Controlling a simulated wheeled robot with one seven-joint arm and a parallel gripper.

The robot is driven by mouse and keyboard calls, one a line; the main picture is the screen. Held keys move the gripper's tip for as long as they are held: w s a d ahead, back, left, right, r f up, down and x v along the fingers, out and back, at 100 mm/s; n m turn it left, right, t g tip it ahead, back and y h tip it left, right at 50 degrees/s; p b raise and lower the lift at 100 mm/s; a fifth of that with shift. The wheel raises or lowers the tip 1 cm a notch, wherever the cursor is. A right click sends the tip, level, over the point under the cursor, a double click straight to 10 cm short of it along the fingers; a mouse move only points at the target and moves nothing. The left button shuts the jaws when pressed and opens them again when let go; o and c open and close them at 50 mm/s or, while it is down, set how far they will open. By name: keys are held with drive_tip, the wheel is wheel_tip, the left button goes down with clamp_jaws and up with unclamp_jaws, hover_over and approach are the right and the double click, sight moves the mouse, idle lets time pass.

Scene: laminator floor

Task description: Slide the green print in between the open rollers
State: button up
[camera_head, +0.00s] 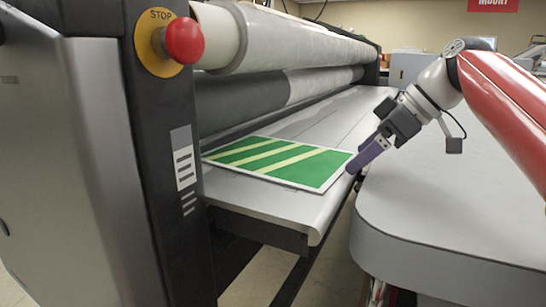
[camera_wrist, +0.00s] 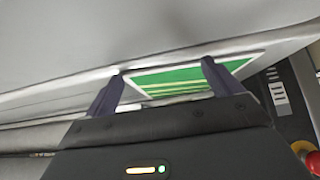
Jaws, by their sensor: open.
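The green print (camera_head: 282,162) with pale stripes and a white border lies flat on the grey feed table (camera_head: 275,203) of the laminator. Its far left edge is close to the rollers. The upper roller (camera_head: 290,42) is wrapped in clear film, and the lower roller (camera_head: 270,98) is dark and grey. My gripper (camera_head: 362,160) is at the print's right edge, near the feed table's front edge. In the wrist view the print (camera_wrist: 180,80) shows between the two purple fingers of my gripper (camera_wrist: 165,85), which stand apart. I cannot tell whether they touch it.
A grey rounded table (camera_head: 450,215) stands at the right, with a narrow gap to the feed table. The machine's side housing (camera_head: 75,150) with a red stop button (camera_head: 184,42) stands at the left. The feed table's far part is clear.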

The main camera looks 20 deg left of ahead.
sight(325, 162)
drive_tip(key=shift+w+a+p, duration=0.1)
drive_tip(key=shift+a+p, duration=0.4)
drive_tip(key=shift+a, duration=0.75)
drive_tip(key=shift+d, duration=0.25)
drive_tip(key=shift+s, duration=0.25)
drive_tip(key=shift+s+b, duration=0.7)
drive_tip(key=shift+b, duration=0.1)
drive_tip(key=shift+a, duration=0.1)
drive_tip(key=shift+w+a+p, duration=0.1)
drive_tip(key=shift+a+p, duration=0.7)
drive_tip(key=shift+a, duration=0.75)
drive_tip(key=shift+d, duration=0.2)
drive_tip(key=shift+s, duration=0.2)
